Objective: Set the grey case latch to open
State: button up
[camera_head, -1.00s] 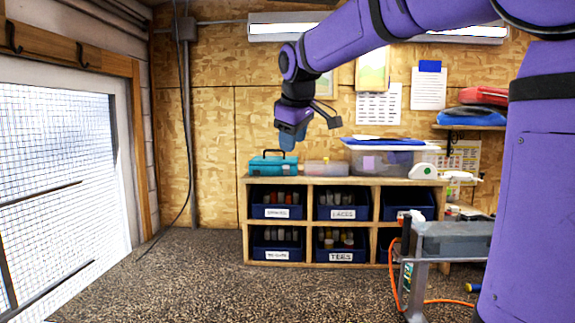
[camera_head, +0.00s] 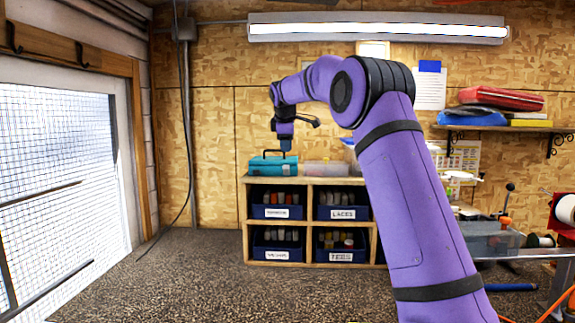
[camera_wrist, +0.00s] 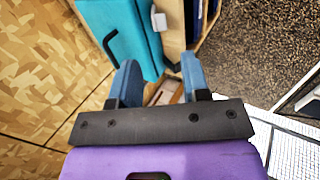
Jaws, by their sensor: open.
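The teal case (camera_head: 262,168) with a dark handle stands on top of the wooden shelf unit. In the wrist view the teal case (camera_wrist: 138,42) lies at the top, beyond my fingers. A small pale grey piece on its right side looks like the latch (camera_wrist: 159,21); its setting is too small to tell. My gripper (camera_head: 287,149) hangs at the case's upper right. In the wrist view my gripper (camera_wrist: 160,84) has its blue fingers apart with nothing held between them, and the latch is ahead of the gap, apart from both fingers.
The wooden shelf unit (camera_head: 305,220) holds several blue labelled bins. A clear box (camera_head: 325,168) stands right of the case. The plywood wall (camera_head: 215,130) is close behind. A workbench (camera_head: 535,253) stands at the right. The floor (camera_head: 190,280) in front is clear.

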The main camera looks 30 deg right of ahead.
aim_at(288, 168)
jog(key=x, duration=0.9)
jog(key=shift+w+d+f, duration=0.15)
jog(key=shift+f, duration=0.15)
grip_shut()
jog(key=shift+s+a+f+t+h, duration=0.25)
jog(key=shift+f+t+h, duration=0.25)
jog(key=shift+t, duration=0.2)
jog(key=shift+s+a+f+t+h, duration=0.15)
jog(key=shift+s+f+t+h, duration=0.15)
jog(key=shift+t+h, duration=0.3)
jog(key=shift+s+a+f+t+h, duration=0.2)
jog(key=shift+f+t+h, duration=0.25)
jog(key=shift+t, duration=0.35)
jog(key=shift+s+f+t+h, duration=0.1)
jog(key=shift+f+t+h, duration=0.15)
jog(key=shift+t, duration=0.15)
